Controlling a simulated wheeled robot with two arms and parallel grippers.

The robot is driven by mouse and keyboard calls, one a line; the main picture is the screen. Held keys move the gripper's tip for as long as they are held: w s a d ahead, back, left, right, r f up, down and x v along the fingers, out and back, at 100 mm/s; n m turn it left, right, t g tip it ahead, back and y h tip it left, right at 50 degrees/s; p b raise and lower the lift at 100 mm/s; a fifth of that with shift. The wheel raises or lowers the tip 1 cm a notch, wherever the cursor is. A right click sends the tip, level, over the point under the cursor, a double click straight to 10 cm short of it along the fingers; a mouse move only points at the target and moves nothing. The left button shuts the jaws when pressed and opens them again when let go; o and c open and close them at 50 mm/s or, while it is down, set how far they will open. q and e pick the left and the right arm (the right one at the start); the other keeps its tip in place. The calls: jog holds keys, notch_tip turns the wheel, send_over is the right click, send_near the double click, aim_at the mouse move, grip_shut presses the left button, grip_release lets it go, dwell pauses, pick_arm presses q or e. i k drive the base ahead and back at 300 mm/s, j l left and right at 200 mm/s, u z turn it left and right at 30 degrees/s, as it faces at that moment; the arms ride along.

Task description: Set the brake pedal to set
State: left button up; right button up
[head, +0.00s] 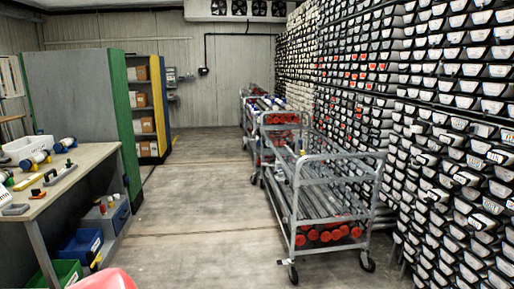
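A grey metal cart (338,163) on casters stands right of centre. It carries long tubes with red end caps (325,236) on its lower level. A small lever-like part (284,262) sticks out to the left above its near left caster (292,275); it may be the brake pedal. It is too small to tell how it is set. The near right caster (367,262) is also visible. Neither of my grippers is in view.
More loaded carts (278,117) stand behind the near one. A wall of racked core boxes (455,130) runs along the right. A workbench (85,165) with tools and bins is at left. A red object (102,280) is at the bottom edge. The floor (200,200) between is clear.

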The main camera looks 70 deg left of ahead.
aim_at(278, 262)
jog(key=i+j+u, duration=0.1)
jog(key=j+u, duration=0.3)
jog(key=i+j+u, duration=0.1)
jog(key=j+u, duration=0.25)
jog(key=i+j+u, duration=0.15)
jog(key=u, duration=0.25)
jog(key=i+j+u, duration=0.35)
jog(key=i+j, duration=1.1)
jog(key=i+l, duration=0.05)
jog(key=i, duration=0.05)
